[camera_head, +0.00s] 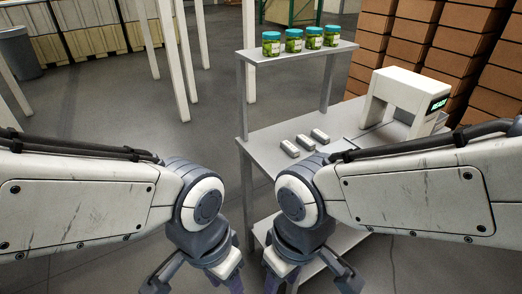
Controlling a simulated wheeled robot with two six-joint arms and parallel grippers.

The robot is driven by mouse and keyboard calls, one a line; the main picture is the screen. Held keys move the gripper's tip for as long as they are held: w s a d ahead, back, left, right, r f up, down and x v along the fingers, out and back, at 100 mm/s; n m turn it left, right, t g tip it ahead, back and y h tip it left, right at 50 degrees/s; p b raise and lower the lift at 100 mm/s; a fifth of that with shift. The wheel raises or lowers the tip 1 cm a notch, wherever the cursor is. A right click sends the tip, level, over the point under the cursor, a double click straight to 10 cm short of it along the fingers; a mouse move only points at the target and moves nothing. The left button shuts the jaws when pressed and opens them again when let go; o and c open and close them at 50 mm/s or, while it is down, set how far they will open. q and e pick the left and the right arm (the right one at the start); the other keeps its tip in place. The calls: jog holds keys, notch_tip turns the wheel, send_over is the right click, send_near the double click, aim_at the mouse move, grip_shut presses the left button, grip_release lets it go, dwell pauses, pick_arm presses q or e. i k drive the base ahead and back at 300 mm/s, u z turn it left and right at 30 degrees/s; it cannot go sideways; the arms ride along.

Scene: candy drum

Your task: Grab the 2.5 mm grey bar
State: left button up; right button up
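Three small grey bars lie in a row on the grey table (268,158): a left one (290,149), a middle one (306,142) and a right one (320,136). They look alike, and any size marking is too small to read, so I cannot tell which is 2.5 mm. My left gripper (197,284) hangs at the bottom edge, left of the table, with its fingers spread. My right gripper (308,280) hangs at the bottom edge, in front of the table, also with fingers spread. The frame cuts off the fingertips, and both grippers are well away from the bars.
A white arch-shaped machine with a green display (406,98) stands at the table's right. Several green jars with blue lids (293,41) stand on the raised shelf (290,55). Stacked brown boxes (465,50) fill the right background. White posts (172,60) stand at left.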

aim_at(289, 148)
jog(key=u, duration=1.45)
jog(key=i, duration=1.1)
jog(key=z, duration=2.4)
jog(key=i, duration=0.5)
jog(key=u, duration=0.05)
